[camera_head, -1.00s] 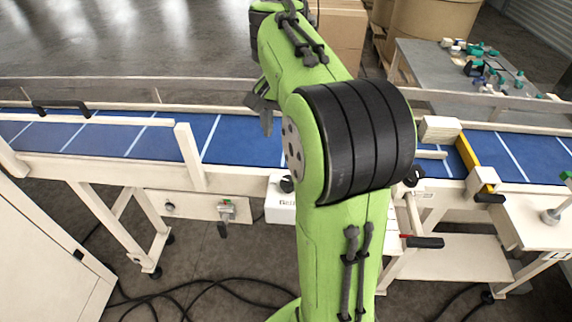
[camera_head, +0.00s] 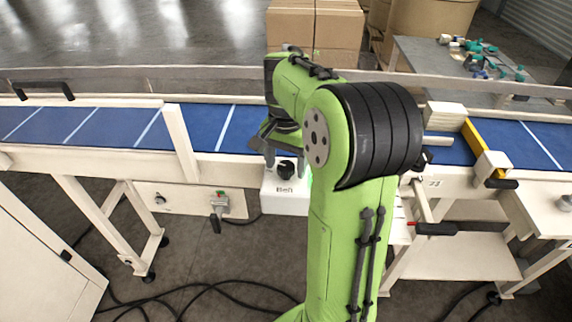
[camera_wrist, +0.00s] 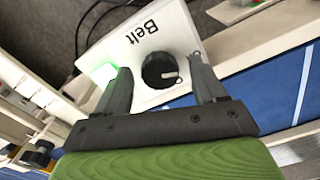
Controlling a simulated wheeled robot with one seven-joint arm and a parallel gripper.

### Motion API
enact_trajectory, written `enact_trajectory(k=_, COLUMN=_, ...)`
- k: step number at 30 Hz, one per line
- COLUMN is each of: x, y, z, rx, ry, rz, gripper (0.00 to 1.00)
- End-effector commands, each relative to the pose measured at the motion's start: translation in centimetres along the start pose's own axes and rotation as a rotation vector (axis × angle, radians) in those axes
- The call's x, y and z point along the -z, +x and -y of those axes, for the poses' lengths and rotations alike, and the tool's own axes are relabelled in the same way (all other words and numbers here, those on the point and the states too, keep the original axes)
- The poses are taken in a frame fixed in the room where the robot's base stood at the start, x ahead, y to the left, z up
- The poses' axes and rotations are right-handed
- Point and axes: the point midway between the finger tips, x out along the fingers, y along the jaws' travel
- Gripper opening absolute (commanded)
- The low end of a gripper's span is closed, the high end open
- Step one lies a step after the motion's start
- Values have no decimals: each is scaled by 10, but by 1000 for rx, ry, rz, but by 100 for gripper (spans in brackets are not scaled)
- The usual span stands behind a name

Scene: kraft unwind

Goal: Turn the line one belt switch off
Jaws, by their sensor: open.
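The belt switch is a black round knob (camera_head: 286,169) on a white box (camera_head: 284,201) lettered "Belt", at the front side of the blue conveyor. In the wrist view the knob (camera_wrist: 160,70) has a white mark toward the right of the picture. A green light (camera_wrist: 104,74) glows on the box, partly behind a finger. My gripper (camera_head: 284,163) is open over the box. In the wrist view its two fingers (camera_wrist: 160,66) stand on either side of the knob, with gaps showing. I cannot tell whether they reach down to its depth.
The blue belt (camera_head: 90,128) runs behind the box, with a white rail post (camera_head: 181,143) to the left. Another panel with a switch handle (camera_head: 218,205) hangs left of the box. A yellow bar (camera_head: 482,150) crosses the belt at right. Cables lie on the floor.

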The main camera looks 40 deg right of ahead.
Motion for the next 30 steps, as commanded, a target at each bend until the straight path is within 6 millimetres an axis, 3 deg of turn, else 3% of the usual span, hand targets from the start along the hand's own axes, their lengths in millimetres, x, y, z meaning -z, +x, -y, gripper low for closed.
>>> enact_trajectory(k=5, x=0, y=-1, z=0, rx=0, ry=-1, rz=0, gripper=70)
enact_trajectory(k=16, x=0, y=-1, z=0, rx=0, ry=-1, rz=0, gripper=15)
enact_trajectory(k=30, x=0, y=0, z=0, rx=1, ry=117, rz=0, gripper=14)
